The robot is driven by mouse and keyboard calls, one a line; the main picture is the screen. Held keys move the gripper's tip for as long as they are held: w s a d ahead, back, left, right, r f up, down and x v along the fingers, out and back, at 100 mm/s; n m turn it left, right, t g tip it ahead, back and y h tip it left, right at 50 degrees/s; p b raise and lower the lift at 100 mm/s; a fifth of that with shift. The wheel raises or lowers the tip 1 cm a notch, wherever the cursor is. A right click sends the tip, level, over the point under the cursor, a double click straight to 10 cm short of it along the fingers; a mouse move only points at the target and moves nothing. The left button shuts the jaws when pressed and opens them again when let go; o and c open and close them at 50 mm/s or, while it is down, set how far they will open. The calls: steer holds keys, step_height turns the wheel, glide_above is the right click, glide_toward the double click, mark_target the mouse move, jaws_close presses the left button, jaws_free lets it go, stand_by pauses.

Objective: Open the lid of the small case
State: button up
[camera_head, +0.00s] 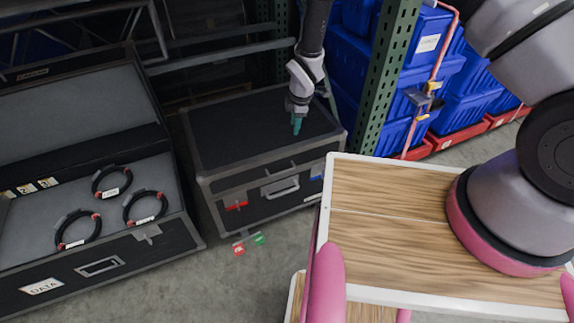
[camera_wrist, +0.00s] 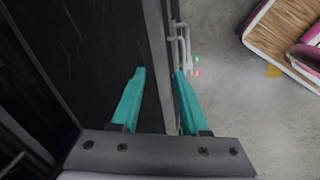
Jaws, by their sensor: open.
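The small case (camera_head: 262,145) is black with grey metal edging and stands on the floor in the middle of the head view. Its lid is down. A handle (camera_head: 281,188) sits on its front, with a red latch (camera_head: 236,205) to the left and a blue latch (camera_head: 316,174) to the right. My gripper (camera_head: 297,131) points down over the right part of the lid, its teal fingers open and empty. In the wrist view the gripper (camera_wrist: 158,72) shows with its fingers apart on either side of the case's front edge (camera_wrist: 155,45). Contact with the lid cannot be told.
A larger open case (camera_head: 85,262) with several coiled cables stands at the left. Red and green tags (camera_head: 248,244) show by the small case's front. A green rack post (camera_head: 385,75) and blue totes (camera_head: 430,65) are behind right. A wood-topped surface (camera_head: 390,220) fills the lower right.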

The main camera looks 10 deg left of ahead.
steer(key=s+a+f+n, duration=0.1)
steer(key=s+f+n, duration=0.3)
steer(key=f, duration=0.5)
steer(key=m, duration=0.1)
glide_toward(287, 167)
steer(key=s+f, duration=0.2)
steer(key=f, duration=0.2)
steer(key=shift+s+a+f, duration=0.2)
steer(key=shift+s, duration=0.2)
jaws_close()
stand_by(0.5)
